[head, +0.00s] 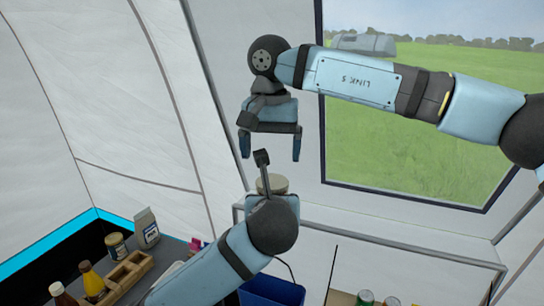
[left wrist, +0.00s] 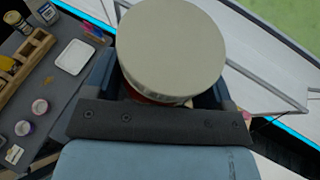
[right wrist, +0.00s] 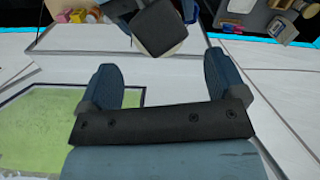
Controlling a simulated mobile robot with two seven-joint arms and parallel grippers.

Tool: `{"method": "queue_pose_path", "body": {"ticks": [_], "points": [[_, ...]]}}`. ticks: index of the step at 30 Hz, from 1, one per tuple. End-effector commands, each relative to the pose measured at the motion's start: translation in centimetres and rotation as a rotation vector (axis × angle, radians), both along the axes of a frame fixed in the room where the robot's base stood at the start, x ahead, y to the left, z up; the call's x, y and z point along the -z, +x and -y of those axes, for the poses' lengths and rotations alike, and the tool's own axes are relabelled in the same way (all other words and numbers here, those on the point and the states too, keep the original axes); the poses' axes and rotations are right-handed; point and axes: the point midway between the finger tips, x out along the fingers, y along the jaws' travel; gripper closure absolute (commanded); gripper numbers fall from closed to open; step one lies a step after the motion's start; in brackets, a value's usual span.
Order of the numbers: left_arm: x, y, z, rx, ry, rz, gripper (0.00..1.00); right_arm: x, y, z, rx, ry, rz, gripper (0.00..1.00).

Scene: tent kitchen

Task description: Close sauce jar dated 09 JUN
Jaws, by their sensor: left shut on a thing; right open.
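A jar with a broad pale round lid (head: 273,184) is held up in my left gripper (head: 265,180). In the left wrist view the lid (left wrist: 172,48) fills the top middle, and a strip of red jar (left wrist: 150,98) shows beneath it. The lid sits over the jar's top; I cannot tell how tightly. No date label is readable. My left gripper is shut around the jar.
A blue bin (head: 272,291) is below my left arm. A window (head: 420,140) is behind my right arm.

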Motion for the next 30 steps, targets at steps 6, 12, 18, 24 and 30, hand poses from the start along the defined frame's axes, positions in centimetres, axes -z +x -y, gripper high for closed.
{"method": "queue_pose_path", "body": {"ticks": [6,12,18,24,30], "points": [[-0.2,0.0,0.0,0.001,-0.001,0.003,0.89,-1.8,0.1,0.1,-0.148,0.002,-0.003,0.10],[-0.2,0.0,0.0,0.001,-0.001,0.003,0.89,-1.9,0.1,0.2,-0.155,0.000,-0.002,0.10],[-0.2,0.0,0.0,0.001,-0.001,0.003,0.89,-1.6,0.1,0.2,-0.154,0.000,-0.003,0.10],[-0.1,0.0,0.0,0.001,-0.001,0.003,0.89,0.1,0.1,0.2,-0.154,0.000,-0.004,0.10],[-0.2,0.0,0.0,0.001,-0.001,0.003,0.89,3.2,0.1,0.3,-0.152,0.000,-0.004,0.10]]}}
